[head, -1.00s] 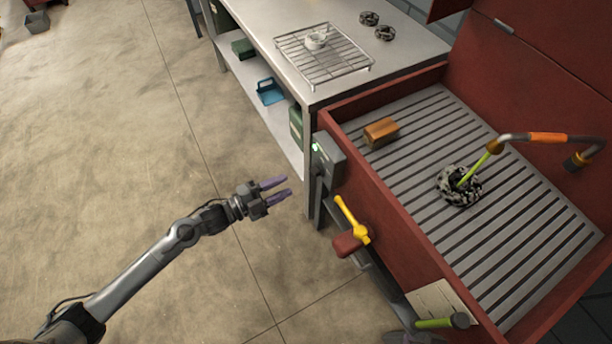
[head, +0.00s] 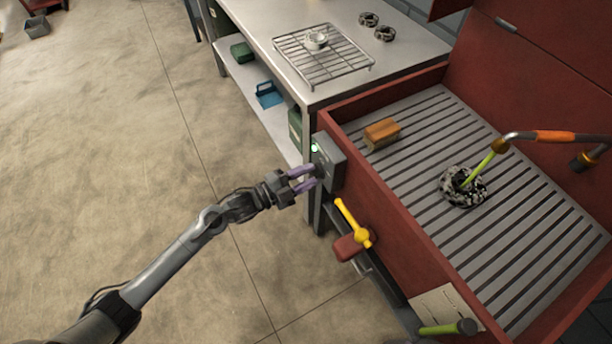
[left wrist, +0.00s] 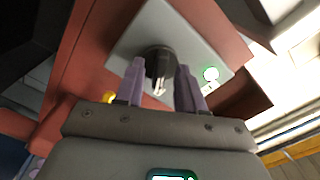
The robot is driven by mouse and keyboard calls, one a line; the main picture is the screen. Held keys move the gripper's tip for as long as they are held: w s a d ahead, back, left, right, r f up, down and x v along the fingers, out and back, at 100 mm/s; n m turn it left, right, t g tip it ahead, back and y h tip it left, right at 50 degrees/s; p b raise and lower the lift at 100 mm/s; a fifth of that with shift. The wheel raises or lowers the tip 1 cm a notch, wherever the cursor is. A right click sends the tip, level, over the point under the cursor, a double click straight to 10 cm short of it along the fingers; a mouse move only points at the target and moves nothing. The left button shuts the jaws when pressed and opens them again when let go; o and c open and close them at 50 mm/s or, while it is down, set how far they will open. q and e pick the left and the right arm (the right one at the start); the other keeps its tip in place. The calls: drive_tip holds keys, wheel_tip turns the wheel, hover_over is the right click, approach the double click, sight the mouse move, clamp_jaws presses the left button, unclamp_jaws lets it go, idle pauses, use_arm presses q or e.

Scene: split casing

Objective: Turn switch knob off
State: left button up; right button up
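The switch box is a grey box (head: 329,160) on the near left side of the red washing cabinet. A small green light (head: 315,148) glows on it. In the left wrist view the dark round switch knob (left wrist: 160,64) sits on the box's light grey face, with the lit green lamp (left wrist: 211,74) to its right. My left gripper (head: 305,180) is open at the box front. In the left wrist view its purple fingers (left wrist: 160,88) stand apart on either side of the knob; I cannot tell if they touch it. My right gripper is not in view.
A yellow valve handle (head: 353,222) sticks out below the box. A steel table (head: 290,20) stands behind. Open floor (head: 120,150) lies left.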

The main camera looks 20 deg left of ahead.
use_arm(q)
clamp_jaws()
